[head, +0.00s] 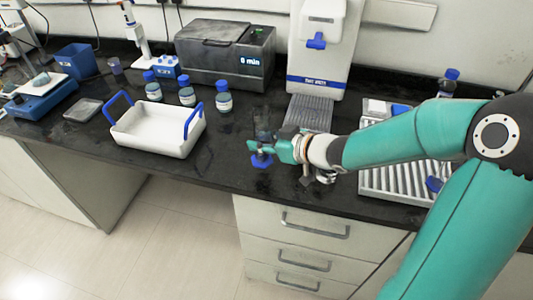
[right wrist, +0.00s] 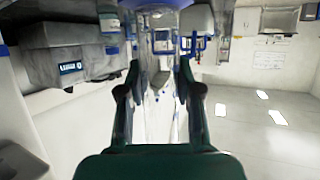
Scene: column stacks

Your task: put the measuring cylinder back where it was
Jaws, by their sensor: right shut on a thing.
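The measuring cylinder (head: 261,117) is a clear, upright tube with a blue foot (head: 261,161), near the front edge of the dark bench in the head view. My right gripper (head: 262,147) is shut on its lower part and hides some of the tube. I cannot tell whether the foot touches the bench top. In the right wrist view my gripper's two dark fingers (right wrist: 158,75) stand on either side of a see-through shape that is hard to make out. My left gripper is not in view.
A white tray with blue handles (head: 155,132) stands left of the cylinder, with several blue-capped bottles (head: 187,97) behind it. A grey box with a display (head: 225,58) and a white dispenser (head: 318,50) stand at the back. A ribbed rack (head: 385,182) lies right, partly behind my arm.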

